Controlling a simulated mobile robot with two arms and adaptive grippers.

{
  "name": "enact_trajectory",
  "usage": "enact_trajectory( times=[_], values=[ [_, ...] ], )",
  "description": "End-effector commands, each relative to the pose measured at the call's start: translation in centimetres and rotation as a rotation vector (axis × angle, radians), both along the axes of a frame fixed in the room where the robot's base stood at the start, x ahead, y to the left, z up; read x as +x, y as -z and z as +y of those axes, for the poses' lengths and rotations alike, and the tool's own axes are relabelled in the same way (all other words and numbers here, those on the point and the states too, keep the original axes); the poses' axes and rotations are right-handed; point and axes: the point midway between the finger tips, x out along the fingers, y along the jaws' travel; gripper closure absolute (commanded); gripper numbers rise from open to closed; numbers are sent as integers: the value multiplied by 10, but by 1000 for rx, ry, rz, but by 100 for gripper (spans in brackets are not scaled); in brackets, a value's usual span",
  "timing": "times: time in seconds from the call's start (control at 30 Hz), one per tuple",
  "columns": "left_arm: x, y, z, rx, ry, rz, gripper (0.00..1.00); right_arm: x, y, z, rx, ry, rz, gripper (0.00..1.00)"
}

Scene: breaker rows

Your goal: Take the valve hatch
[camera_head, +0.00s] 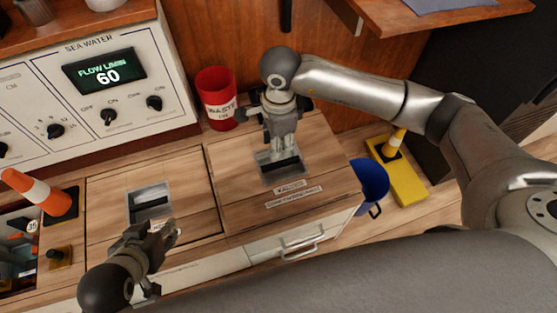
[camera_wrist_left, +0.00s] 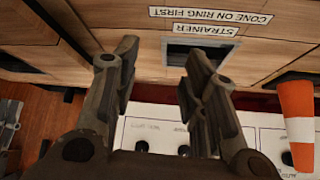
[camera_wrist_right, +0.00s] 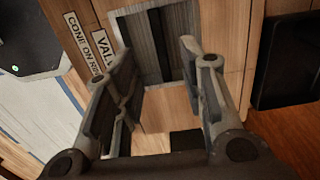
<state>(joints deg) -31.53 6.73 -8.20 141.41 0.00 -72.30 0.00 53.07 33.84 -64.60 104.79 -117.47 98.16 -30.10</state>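The valve hatch (camera_head: 237,193) is a wooden panel on the right of the counter, with two white labels on its front edge, the upper one beginning VALVE. Its recessed metal grip with a dark bar (camera_head: 281,168) also shows in the right wrist view (camera_wrist_right: 155,35). My right gripper (camera_head: 281,148) points down just above that recess. Its fingers are apart with nothing between them in the right wrist view (camera_wrist_right: 158,52); contact with the bar cannot be told. My left gripper (camera_head: 165,233) is open and empty near the strainer hatch (camera_head: 112,212), whose label shows in the left wrist view (camera_wrist_left: 205,29).
A red waste bin (camera_head: 217,98) stands behind the valve hatch. An orange-white cone (camera_head: 40,192) is at the left, beside an open bay (camera_head: 18,250). A blue bucket (camera_head: 371,182) and yellow stand (camera_head: 402,180) are right of the counter. A SEA WATER panel (camera_head: 95,85) stands behind.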

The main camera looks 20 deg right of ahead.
Motion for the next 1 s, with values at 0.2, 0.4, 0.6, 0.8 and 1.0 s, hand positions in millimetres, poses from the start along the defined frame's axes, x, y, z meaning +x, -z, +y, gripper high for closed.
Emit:
enact_trajectory(
  times=[0.2, 0.4, 0.6, 0.8, 1.0],
  values=[
    [19, -10, -7, -22, 9, -104, 60, 2, 22, -9, -37, -1, -3, 62],
    [42, -27, -15, -52, 18, -237, 60, 2, 47, -8, -34, -1, -4, 62],
    [50, -36, -18, -65, 22, -295, 60, 2, 56, -8, -32, -1, -5, 62],
    [63, -49, -24, -87, 29, -391, 60, -1, 72, -8, -33, -1, -3, 62],
    [81, -75, -33, -124, 39, -550, 60, -2, 94, -8, -31, 1, -4, 62]
  ],
)
